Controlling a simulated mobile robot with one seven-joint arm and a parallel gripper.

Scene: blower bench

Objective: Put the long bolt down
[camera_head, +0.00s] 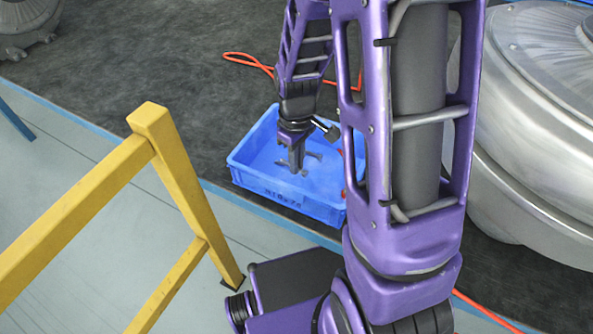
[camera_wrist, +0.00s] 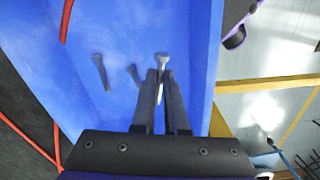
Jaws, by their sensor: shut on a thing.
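My gripper (camera_head: 296,168) points down inside the blue crate (camera_head: 285,200). In the wrist view my gripper (camera_wrist: 160,76) is shut on a grey bolt (camera_wrist: 162,60); its head shows beyond the fingertips and its pale shank runs between the fingers. Two other bolts lie on the crate floor to its left in the wrist view, one farther left (camera_wrist: 100,72) and one close by the fingers (camera_wrist: 134,75). Whether the held bolt touches the floor, I cannot tell. In the head view the held bolt is too small to make out clearly.
A yellow frame (camera_head: 170,150) stands at the left, in front of the crate. A large silver blower housing (camera_head: 535,110) stands at the right. An orange cable (camera_head: 240,57) lies on the dark floor behind the crate. My arm hides the crate's right end.

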